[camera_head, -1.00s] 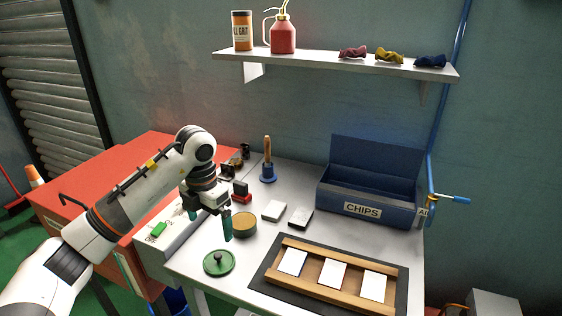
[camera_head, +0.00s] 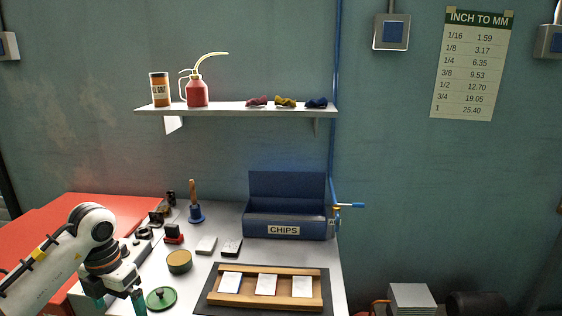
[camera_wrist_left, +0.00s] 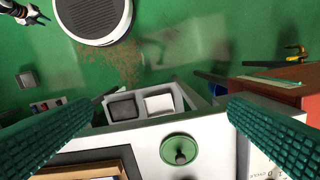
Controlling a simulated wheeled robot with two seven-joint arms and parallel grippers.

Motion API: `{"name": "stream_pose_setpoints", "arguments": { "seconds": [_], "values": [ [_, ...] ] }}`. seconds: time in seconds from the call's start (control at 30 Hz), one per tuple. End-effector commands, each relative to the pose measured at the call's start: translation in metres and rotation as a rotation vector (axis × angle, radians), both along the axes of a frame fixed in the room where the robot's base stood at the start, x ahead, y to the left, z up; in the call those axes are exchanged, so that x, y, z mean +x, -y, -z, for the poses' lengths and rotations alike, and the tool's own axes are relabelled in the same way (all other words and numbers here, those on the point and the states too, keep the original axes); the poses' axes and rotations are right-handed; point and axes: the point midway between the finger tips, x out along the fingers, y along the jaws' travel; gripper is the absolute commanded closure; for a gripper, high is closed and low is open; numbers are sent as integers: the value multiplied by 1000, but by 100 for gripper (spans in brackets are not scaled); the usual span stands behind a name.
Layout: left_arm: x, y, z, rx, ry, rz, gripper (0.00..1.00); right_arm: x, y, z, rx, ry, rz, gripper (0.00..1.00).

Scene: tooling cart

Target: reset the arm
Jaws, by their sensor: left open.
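My left gripper (camera_head: 119,302) is at the lower left of the head view, by the table's left front edge. Its two green fingers are apart with nothing between them. In the left wrist view the ribbed green fingers (camera_wrist_left: 160,112) stand wide open on both sides. A green round lid with a dark knob (camera_head: 161,298) lies on the table just right of the gripper; it also shows in the left wrist view (camera_wrist_left: 180,152). A dark gripper (camera_wrist_left: 22,13), seemingly my right one, shows small at the top left of the wrist view; its jaws are unclear.
On the grey table (camera_head: 205,262) stand a round tin (camera_head: 179,261), a blue CHIPS bin (camera_head: 285,222), a handbell (camera_head: 196,213), and a wooden tray (camera_head: 247,297) with white cards. A red cabinet (camera_head: 52,226) is at left. A shelf (camera_head: 235,109) hangs above.

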Motion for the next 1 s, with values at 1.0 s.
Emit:
{"name": "stream_pose_setpoints", "arguments": {
  "seconds": [1.0],
  "values": [
    [-34,274,-67,-1651,366,-180,2,-3,0,0,0,-3,-1,64]
  ]
}}
